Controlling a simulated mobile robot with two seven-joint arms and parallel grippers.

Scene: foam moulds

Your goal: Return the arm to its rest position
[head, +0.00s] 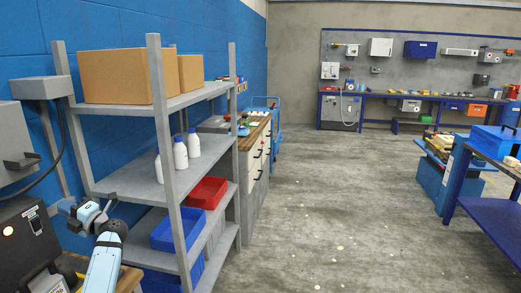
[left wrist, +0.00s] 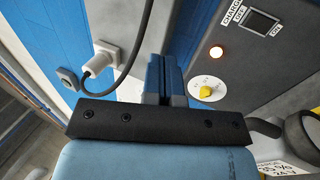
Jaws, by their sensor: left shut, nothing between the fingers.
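My left arm (head: 104,268) comes in at the lower left of the head view, bent at a dark joint. Its left gripper (head: 66,206) is in front of the dark control box (head: 28,245), beside the grey shelf rack. In the left wrist view the blue fingers of the left gripper (left wrist: 166,66) are together with nothing between them. My right gripper is in neither view.
The shelf rack (head: 161,140) stands close to the right of my arm, with cardboard boxes (head: 115,76), white bottles (head: 180,153), a red bin (head: 205,192) and a blue bin (head: 176,229). A cable (left wrist: 136,40) hangs near the fingers. The floor (head: 330,200) in the middle is clear.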

